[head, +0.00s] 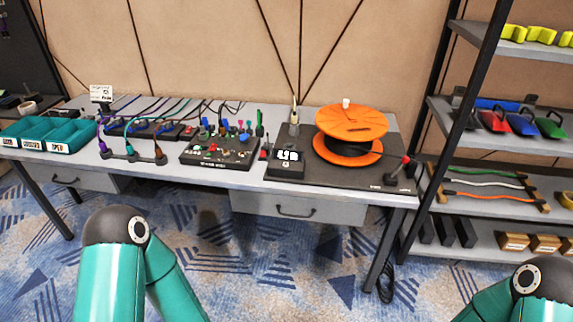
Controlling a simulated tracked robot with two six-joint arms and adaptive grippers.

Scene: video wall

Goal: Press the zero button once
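A table (222,178) stands along the wall. A small black device with a white-lettered face (288,155) sits on it right of centre, left of a large orange spool (351,123). To its left is a black control panel (219,149) with several coloured knobs and switches. No button can be read as the zero button; the labels are too small. My two teal arms show at the lower left and lower right, below and in front of the table. Neither gripper is in view.
Teal bins (55,136) stand at the table's left, beside cables and plugs on stands. A lever with a red knob (405,160) rises near the table's right end. A shelf rack (500,130) stands at the right. A drawer (297,209) hangs under the table.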

